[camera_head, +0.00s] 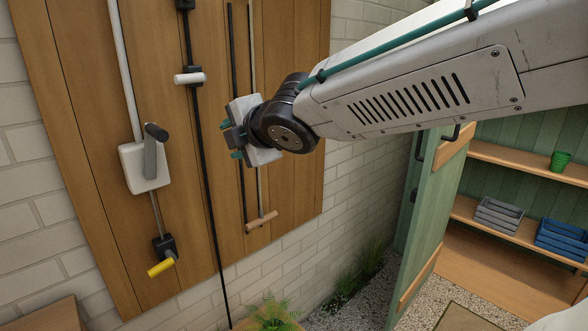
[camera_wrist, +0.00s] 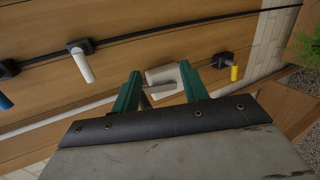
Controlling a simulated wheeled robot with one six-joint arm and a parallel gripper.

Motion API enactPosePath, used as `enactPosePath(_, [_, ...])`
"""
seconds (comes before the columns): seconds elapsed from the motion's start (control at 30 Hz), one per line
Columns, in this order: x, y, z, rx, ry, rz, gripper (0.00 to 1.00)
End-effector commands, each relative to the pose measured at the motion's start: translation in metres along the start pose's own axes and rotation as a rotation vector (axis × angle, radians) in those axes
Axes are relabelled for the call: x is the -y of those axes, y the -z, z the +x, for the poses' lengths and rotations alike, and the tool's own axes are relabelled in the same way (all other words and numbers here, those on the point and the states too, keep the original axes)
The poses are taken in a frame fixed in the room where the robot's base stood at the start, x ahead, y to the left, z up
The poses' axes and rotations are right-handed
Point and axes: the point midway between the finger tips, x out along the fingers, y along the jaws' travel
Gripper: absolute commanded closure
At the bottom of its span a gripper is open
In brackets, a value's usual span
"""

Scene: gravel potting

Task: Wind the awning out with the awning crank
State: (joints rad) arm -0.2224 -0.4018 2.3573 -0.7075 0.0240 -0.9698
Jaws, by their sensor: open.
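Several small cranks are mounted on the wooden wall panel; I cannot tell which is the awning crank. One has a white handle (camera_head: 190,77), which also shows in the wrist view (camera_wrist: 82,66). One has a yellow handle (camera_head: 161,267), also in the wrist view (camera_wrist: 234,73). A blue handle (camera_wrist: 5,102) shows at the wrist view's left edge. Between them is a white box with a grey lever (camera_head: 151,150). My gripper (camera_head: 231,141) is open and empty, apart from the panel. In the wrist view its green fingers (camera_wrist: 159,71) frame the box and lever.
A dark pole and a pole with a wooden handle (camera_head: 262,222) hang on the panel. A black cable or rod runs down beside the cranks. A green door (camera_head: 428,205) stands open at the right, before shelves with crates (camera_head: 498,215). Plants grow below.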

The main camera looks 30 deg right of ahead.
Motion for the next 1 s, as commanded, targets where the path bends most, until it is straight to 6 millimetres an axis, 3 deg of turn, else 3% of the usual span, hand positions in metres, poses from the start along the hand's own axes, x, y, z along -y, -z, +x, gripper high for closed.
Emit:
enactPosePath(0.3, [0.043, -0.04, -0.028, 0.171, 0.144, 0.322, 0.56])
enactPosePath(0.6, [0.079, -0.058, -0.054, 0.294, 0.25, 0.572, 0.56])
enactPosePath(1.0, [0.091, -0.061, -0.062, 0.332, 0.284, 0.648, 0.56])
